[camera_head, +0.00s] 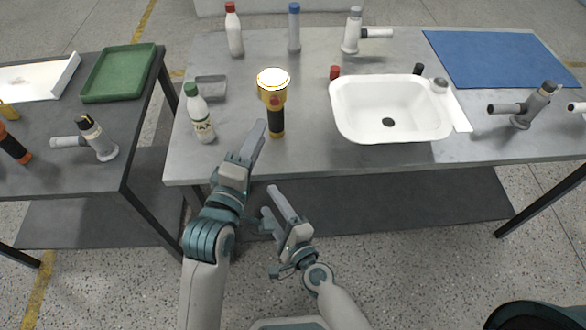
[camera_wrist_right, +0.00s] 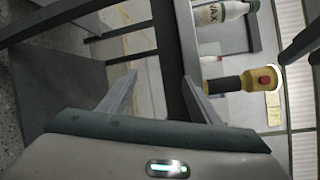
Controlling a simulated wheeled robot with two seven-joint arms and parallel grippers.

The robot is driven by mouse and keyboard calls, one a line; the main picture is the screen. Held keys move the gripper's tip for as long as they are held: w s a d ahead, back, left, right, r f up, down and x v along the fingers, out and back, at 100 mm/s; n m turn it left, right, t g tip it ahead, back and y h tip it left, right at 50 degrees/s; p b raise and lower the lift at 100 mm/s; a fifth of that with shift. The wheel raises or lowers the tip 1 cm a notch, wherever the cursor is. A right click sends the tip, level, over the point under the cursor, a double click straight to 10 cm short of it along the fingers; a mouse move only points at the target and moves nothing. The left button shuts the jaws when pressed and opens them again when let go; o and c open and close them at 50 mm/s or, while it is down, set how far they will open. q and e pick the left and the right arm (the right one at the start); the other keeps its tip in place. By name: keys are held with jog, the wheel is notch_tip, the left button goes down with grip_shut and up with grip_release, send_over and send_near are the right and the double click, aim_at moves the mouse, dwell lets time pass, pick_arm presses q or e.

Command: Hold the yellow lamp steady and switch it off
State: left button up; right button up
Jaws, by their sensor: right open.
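The yellow lamp (camera_head: 276,112) stands upright on the grey table, with a black handle, a yellow head and a bright white top. Its red button (camera_head: 275,100) faces me. In the right wrist view the lamp (camera_wrist_right: 240,83) appears sideways, beyond the right finger, with its red button visible. My left gripper (camera_head: 259,128) is just left of the lamp's handle, seen from the side; its finger gap is hidden. I cannot tell whether it touches the lamp. My right gripper (camera_head: 271,205) is open and empty, below and in front of the table edge, and it shows in its wrist view (camera_wrist_right: 158,78).
A green-capped bottle (camera_head: 199,114) stands left of the lamp, with a grey scoop-like tray (camera_head: 211,88) behind. A white basin (camera_head: 345,112) is to the right. A red-capped bottle (camera_head: 234,35) and a blue-capped bottle (camera_head: 294,30) stand at the back.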

aim_at(278, 125)
jog(key=r, duration=0.1)
jog(key=r+m, duration=0.1)
jog(key=r, duration=0.1)
jog(key=a+r+m+t, duration=0.1)
jog(key=r, duration=0.1)
jog(key=shift+w+r, duration=0.1)
jog(key=shift+w, duration=0.25)
jog(key=shift+w+d+r+m+t+h, duration=0.45)
jog(key=shift+d+r+m, duration=0.75)
jog(key=shift+m, duration=1.25)
jog(key=shift+w+d+r+m+t+h, duration=0.15)
jog(key=shift+d+r+m+h, duration=0.8)
jog(key=shift+m, duration=1.45)
jog(key=shift+w+d+r+m+t+h, duration=0.2)
jog(key=shift+w+d+r+m+h, duration=0.2)
jog(key=shift+d+r+m, duration=1.55)
jog(key=shift+w+a+f+m, duration=0.1)
jog(key=shift+a+f+m, duration=0.35)
jog(key=shift+a, duration=0.3)
jog(key=w+a, duration=0.1)
jog(key=w, duration=0.4)
jog(key=w+a, duration=0.1)
jog(key=w, duration=0.5)
jog(key=w+a, duration=0.1)
jog(key=w, duration=0.5)
jog(key=shift+a, duration=0.2)
